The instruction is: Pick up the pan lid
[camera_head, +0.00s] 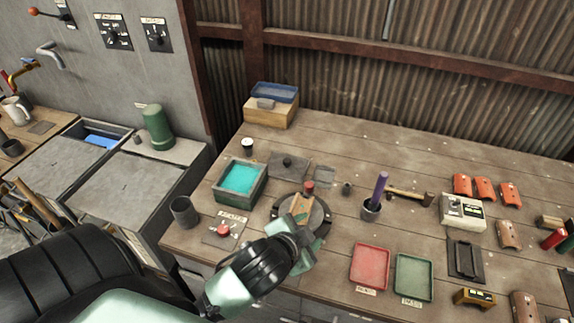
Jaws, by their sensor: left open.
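A dark, flat square plate with a round black knob (288,162) lies on the wooden workbench, behind the round turntable-like plate; it looks like the pan lid. My left gripper (309,229) is open over the front of the round dark plate (319,217), in front of and apart from the lid. A tan block and a small red-topped piece (309,187) show at that round plate. The gripper partly hides the round plate, and its fingertips are hard to make out. My right gripper is not in view.
A tray with turquoise liquid (262,197) stands left of the lid. A dark cup (184,211) and a red button (223,230) are near the left edge. A pot with a purple handle (371,210), red tray (370,268) and green tray (413,277) stand right. The back middle is clear.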

